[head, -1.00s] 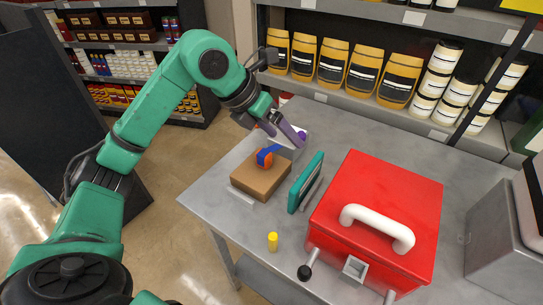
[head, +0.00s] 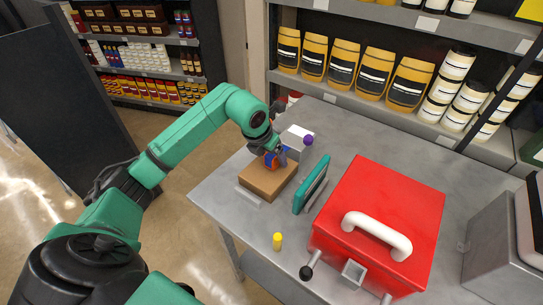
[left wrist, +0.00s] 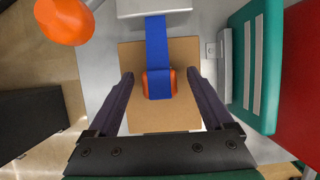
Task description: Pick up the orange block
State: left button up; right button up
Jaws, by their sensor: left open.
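The orange block (left wrist: 159,84) rests on a brown cardboard box (left wrist: 178,116) in the left wrist view, with a blue strip (left wrist: 155,42) across its middle. In the head view the orange block (head: 269,160) is partly hidden by my left gripper (head: 280,155). My left gripper's two dark fingers (left wrist: 152,82) are open in the left wrist view, one on each side of the block, with a gap on both sides. My right gripper is not in view.
A teal panel (head: 311,184) and a red case (head: 384,197) with a white handle stand right of the box. A pale grey box with a purple knob (head: 308,140) stands behind. A yellow cylinder (head: 277,240) is in front. An orange rounded object (left wrist: 65,20) shows at upper left.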

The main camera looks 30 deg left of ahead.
pick_arm(q)
jog(key=shift+f, duration=0.1)
jog(key=shift+c, duration=0.3)
grip_shut()
